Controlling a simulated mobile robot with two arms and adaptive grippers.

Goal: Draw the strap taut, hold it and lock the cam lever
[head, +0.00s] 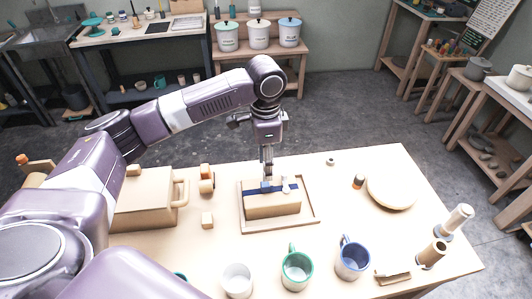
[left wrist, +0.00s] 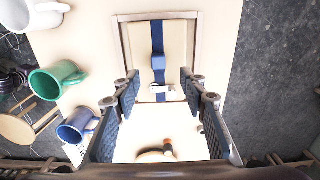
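A pale block (head: 272,206) lies in a shallow wooden tray (head: 311,222), and a blue strap (head: 250,191) runs across its top. In the left wrist view the strap (left wrist: 159,31) runs lengthwise over the block (left wrist: 177,35), with a raised blue piece (left wrist: 157,62) on it. A small whitish part (left wrist: 160,88), perhaps the cam lever, sits on the strap near the fingertips. My left gripper (head: 267,181) points down over the block; its fingers (left wrist: 160,82) are apart with nothing clearly gripped between them. It hides part of the strap in the head view. My right gripper is out of view.
Along the near side stand a white mug (head: 237,281), a green mug (head: 297,271) and a blue mug (head: 352,259). A round pale disc (head: 391,190) lies right.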

